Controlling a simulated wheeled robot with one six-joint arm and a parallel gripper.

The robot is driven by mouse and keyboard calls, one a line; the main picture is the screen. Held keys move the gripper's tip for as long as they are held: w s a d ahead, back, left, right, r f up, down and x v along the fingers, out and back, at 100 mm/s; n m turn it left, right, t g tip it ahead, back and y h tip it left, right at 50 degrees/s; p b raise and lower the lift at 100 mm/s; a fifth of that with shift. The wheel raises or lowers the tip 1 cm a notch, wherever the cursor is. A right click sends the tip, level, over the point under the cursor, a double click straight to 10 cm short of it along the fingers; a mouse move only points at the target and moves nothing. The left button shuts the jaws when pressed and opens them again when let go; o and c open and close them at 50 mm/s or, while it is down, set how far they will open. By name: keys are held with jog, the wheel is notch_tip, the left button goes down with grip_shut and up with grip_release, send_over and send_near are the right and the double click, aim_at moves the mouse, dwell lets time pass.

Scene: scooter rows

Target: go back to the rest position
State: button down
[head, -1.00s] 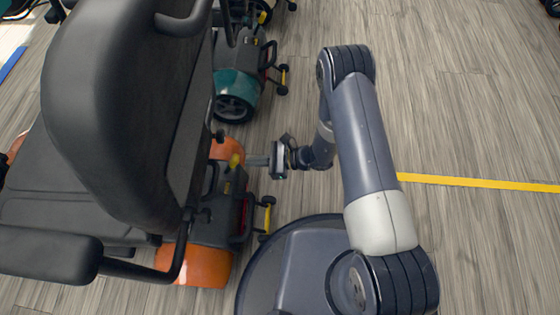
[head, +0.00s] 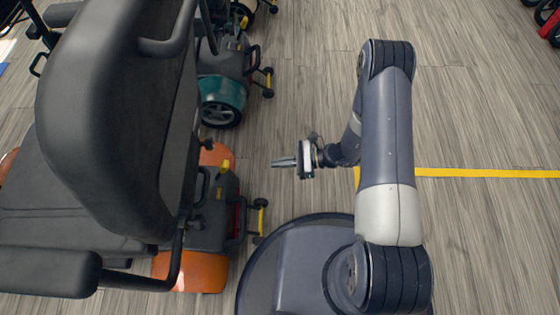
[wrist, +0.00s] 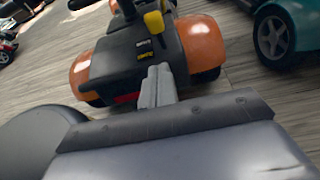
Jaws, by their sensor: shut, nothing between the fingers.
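My gripper (head: 284,162) is shut and empty in the head view. It hangs over the bare floor, to the right of the orange scooter and apart from it. Its closed fingers also show in the wrist view (wrist: 158,88), pointing toward the rear of the orange scooter. The orange scooter (head: 192,270) has a black rear body with a yellow lever (wrist: 154,22) and orange fenders. Its large black seat hides much of it in the head view.
A teal scooter (head: 222,92) stands farther up the row, beyond the orange one. A yellow floor line (head: 480,173) runs to the right of my arm. The wood-look floor (head: 490,110) to the right is clear. Something red (head: 549,22) shows at the top right corner.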

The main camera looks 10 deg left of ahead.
jog(key=s+a+f+y+b, duration=0.1)
jog(key=a+f+y+b, duration=0.2)
jog(key=a+f+b, duration=0.2)
jog(key=shift+s+a+f+g+b, duration=0.3)
jog(key=shift+a+f, duration=0.75)
jog(key=shift+a, duration=1.2)
jog(key=shift+w+r, duration=0.1)
